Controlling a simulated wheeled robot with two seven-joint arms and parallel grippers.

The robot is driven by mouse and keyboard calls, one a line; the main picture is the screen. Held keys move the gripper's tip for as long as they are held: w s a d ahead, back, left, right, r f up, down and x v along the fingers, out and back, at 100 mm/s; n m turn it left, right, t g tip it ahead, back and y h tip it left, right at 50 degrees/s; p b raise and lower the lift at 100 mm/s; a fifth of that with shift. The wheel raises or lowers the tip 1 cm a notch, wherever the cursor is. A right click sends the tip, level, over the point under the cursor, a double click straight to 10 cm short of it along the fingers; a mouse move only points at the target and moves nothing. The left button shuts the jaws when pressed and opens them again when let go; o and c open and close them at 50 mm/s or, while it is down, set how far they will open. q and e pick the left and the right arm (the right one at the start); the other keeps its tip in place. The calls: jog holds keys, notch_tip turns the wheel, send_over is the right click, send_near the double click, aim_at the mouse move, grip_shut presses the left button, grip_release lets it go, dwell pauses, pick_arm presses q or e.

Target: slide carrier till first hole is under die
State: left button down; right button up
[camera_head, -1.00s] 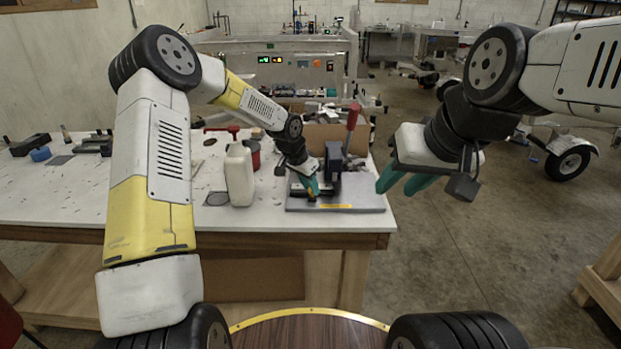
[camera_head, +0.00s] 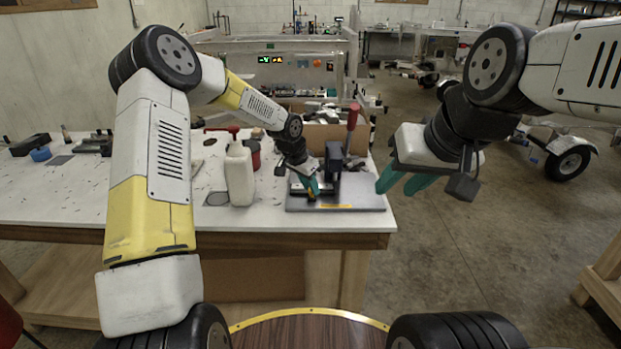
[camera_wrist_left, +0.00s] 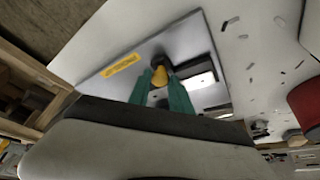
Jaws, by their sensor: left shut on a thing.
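A small press with a dark head, the die holder (camera_head: 333,160), stands on a grey base plate (camera_head: 365,200) at the table's right end. Its lever has a red handle (camera_head: 352,117). My left gripper (camera_head: 312,192) reaches to the front left of the press. In the left wrist view its green fingers (camera_wrist_left: 160,85) are shut on a yellow knob (camera_wrist_left: 161,74), which I take for the carrier's end. A bright metal strip (camera_wrist_left: 200,80) lies beside it. The carrier's holes and the die's underside are hidden. My right gripper (camera_head: 405,184) hangs right of the table, fingers apart and empty.
A white bottle (camera_head: 239,175) and a dark red can (camera_head: 253,153) stand left of the press. A cardboard box (camera_head: 322,136) is behind it. Black blocks and a blue roll (camera_head: 41,154) lie at the far left. The front middle of the table is clear.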

pick_arm(q)
jog(key=shift+d, duration=0.1)
dwell(0.3)
jog(key=shift+d, duration=1.2)
jog(key=c, duration=1.2)
grip_release()
jog(key=shift+o, duration=0.2)
jog(key=v, duration=0.8)
